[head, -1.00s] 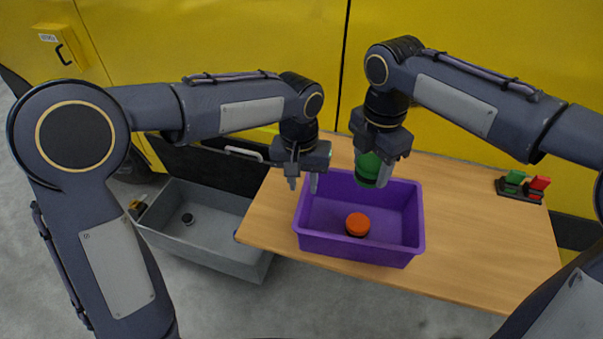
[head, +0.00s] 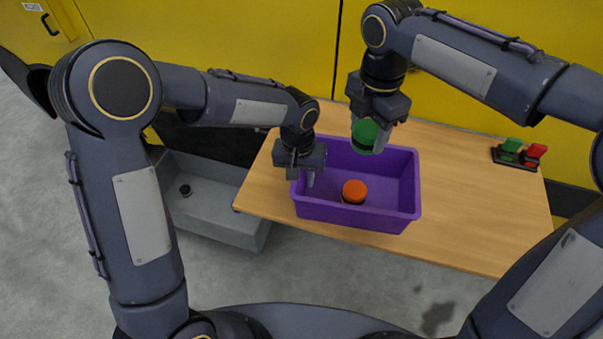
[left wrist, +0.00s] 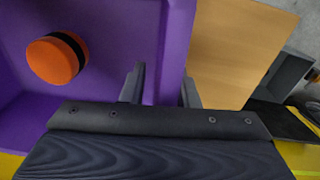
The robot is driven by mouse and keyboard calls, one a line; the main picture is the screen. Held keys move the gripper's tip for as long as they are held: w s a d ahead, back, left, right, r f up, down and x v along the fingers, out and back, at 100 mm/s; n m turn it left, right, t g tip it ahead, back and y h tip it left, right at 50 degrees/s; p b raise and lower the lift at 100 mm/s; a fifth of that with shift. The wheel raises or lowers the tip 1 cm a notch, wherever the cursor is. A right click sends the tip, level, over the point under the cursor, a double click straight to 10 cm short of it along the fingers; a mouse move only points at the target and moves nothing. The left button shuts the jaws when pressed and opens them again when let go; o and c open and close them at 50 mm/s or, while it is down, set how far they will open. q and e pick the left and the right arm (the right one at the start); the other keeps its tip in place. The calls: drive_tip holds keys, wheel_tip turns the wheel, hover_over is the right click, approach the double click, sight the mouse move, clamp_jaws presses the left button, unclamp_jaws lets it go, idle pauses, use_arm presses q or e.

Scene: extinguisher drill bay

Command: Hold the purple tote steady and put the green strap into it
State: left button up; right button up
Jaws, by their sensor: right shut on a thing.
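The purple tote (head: 350,214) stands on the wooden table and shows at the left of the left wrist view (left wrist: 120,40). My left gripper (head: 301,178) is at its left wall. In the left wrist view its fingers (left wrist: 162,88) are apart, one inside the tote and one outside, with the wall between them and a gap visible. My right gripper (head: 373,126) is shut on the green strap (head: 364,137), a rolled green piece with a dark band, and holds it above the tote's back part. Part of the strap is hidden by the fingers.
An orange roll with a black band (head: 354,191) lies in the tote. A grey bin (head: 215,225) with a small black round thing stands left of the table (head: 470,220). A dark rack with green and red pieces (head: 520,153) is at the table's right. Yellow panels stand behind.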

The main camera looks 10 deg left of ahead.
use_arm(q)
clamp_jaws()
use_arm(e)
drive_tip(key=shift+f, duration=6.45)
drive_tip(key=o, duration=1.2)
wheel_tip(320, 180, up, 12)
